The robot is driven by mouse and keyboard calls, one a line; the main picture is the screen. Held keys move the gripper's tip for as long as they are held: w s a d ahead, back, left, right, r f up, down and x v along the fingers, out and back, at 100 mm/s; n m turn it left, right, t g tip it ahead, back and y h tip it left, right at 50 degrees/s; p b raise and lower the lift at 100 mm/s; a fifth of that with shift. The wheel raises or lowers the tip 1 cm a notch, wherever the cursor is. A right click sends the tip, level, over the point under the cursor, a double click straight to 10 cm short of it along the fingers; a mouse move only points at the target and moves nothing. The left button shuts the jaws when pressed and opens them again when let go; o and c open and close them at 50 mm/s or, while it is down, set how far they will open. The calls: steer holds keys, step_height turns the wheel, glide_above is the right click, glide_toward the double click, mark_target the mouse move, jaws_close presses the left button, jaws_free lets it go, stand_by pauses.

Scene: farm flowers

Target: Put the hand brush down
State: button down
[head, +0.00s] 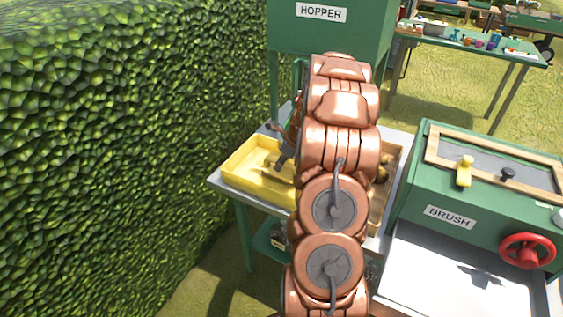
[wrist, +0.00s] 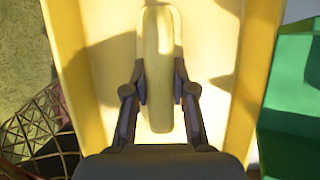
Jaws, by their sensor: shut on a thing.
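The hand brush (wrist: 158,40) is a long, rounded yellow piece in the middle of the wrist view. My gripper (wrist: 160,88) is shut on it, with one finger on each side. The brush is over a yellow tray (wrist: 95,60), and its shadow falls on the tray to its left. I cannot tell whether the brush touches the tray floor. In the head view my gripper (head: 282,158) is low at the yellow tray (head: 240,178), left of my arm. My arm hides part of the tray there, and the brush is hard to make out.
The tray stands on a grey table (head: 216,181) beside a wooden box (head: 388,190), partly behind my arm. A green hopper (head: 285,35) stands behind. A green machine labelled BRUSH (head: 420,170) is at right, with a red handwheel (head: 527,250). A hedge (head: 110,150) fills the left.

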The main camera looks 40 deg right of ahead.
steer(key=c, duration=1)
jaws_free()
steer(key=shift+f, duration=0.1)
steer(key=shift+o, duration=0.2)
steer(key=b+v, duration=0.2)
steer(key=v, duration=1)
